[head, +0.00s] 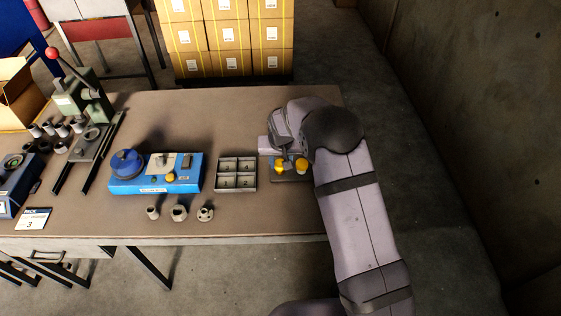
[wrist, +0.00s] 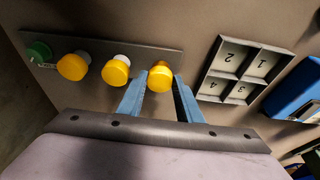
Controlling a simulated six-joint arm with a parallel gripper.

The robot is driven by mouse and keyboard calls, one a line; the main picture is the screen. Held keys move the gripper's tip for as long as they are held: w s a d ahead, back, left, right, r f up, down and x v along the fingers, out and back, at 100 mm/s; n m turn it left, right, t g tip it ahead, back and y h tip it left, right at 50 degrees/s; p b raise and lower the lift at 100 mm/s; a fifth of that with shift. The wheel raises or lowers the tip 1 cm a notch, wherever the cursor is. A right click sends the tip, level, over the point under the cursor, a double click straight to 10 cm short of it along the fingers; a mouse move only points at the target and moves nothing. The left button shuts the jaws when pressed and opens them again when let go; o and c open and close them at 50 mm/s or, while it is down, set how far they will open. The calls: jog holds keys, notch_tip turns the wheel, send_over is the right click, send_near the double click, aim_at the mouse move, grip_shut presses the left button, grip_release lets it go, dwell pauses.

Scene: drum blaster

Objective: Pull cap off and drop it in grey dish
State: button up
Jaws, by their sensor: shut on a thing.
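The cap still sits at the strip. Two other yellow caps (wrist: 115,70) (wrist: 72,66) stand beside it. A grey tray (wrist: 228,74) with compartments numbered 1 to 4 lies to the right; I cannot tell whether it is the grey dish. In the head view my arm hides part of the strip (head: 290,178).
A blue device (head: 155,173) with a round blue knob stands left of the tray. Three small metal fittings (head: 179,212) stand along the front. A green lever press (head: 82,100) is at the far left. The table behind the tray is clear.

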aim_at(281, 165)
jog(key=shift+r+p, duration=1.85)
jog(key=shift+r, duration=1.1)
